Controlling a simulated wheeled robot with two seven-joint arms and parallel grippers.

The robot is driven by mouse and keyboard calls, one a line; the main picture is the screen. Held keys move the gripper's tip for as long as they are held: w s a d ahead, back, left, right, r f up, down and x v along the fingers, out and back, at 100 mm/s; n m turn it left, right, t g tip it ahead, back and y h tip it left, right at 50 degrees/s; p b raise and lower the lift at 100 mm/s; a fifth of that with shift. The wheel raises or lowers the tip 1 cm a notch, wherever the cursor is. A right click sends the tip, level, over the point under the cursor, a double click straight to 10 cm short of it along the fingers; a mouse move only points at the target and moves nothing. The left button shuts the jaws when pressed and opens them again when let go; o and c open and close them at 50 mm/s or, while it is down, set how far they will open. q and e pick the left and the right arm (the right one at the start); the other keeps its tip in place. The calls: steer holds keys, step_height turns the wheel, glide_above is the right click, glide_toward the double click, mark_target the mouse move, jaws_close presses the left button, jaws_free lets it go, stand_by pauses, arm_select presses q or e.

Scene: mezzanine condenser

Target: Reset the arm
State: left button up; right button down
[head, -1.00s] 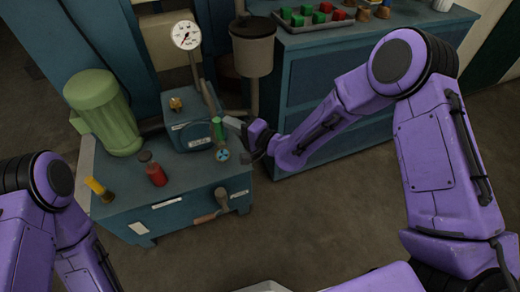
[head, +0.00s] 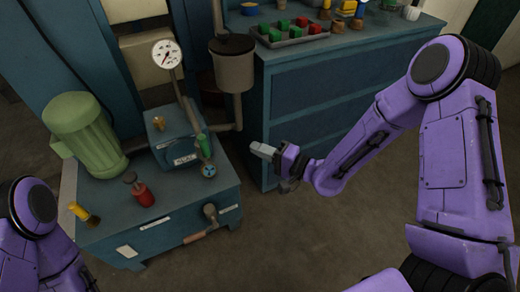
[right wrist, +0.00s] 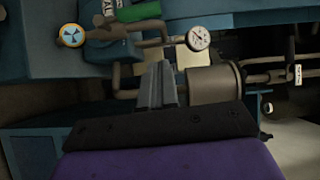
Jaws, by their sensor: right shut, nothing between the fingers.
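My right gripper (head: 262,150) is at the end of the purple right arm, in the air to the right of the blue pump bench. It is shut and empty, and its closed fingers (right wrist: 158,85) point up in the right wrist view. It stands apart from the green-handled valve (head: 204,146) on the bench; the green handle (right wrist: 130,20) also shows in the right wrist view. My left arm (head: 38,230) enters at the left edge of the head view, but its gripper is not in view.
The floor (head: 310,235) in front is clear.

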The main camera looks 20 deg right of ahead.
stand_by(0.5)
steer(key=s+d+f+n+g+h+p, duration=0.1)
steer(key=s+d+f+g+h+p, duration=0.3)
steer(key=s+d+f+h, duration=0.55)
steer(key=s+d+f+n+g+h+p, duration=0.1)
steer(key=s+f+g+h+p, duration=0.1)
steer(key=s, duration=0.8)
steer(key=s+d+f+g+h+p, duration=0.2)
steer(key=s+f+g+h+p, duration=0.1)
steer(key=s, duration=0.6)
steer(key=shift+s+f+n+g+p, duration=0.3)
steer(key=shift+s+f+n+g, duration=0.15)
steer(key=shift+g, duration=0.35)
steer(key=shift+w+d, duration=0.1)
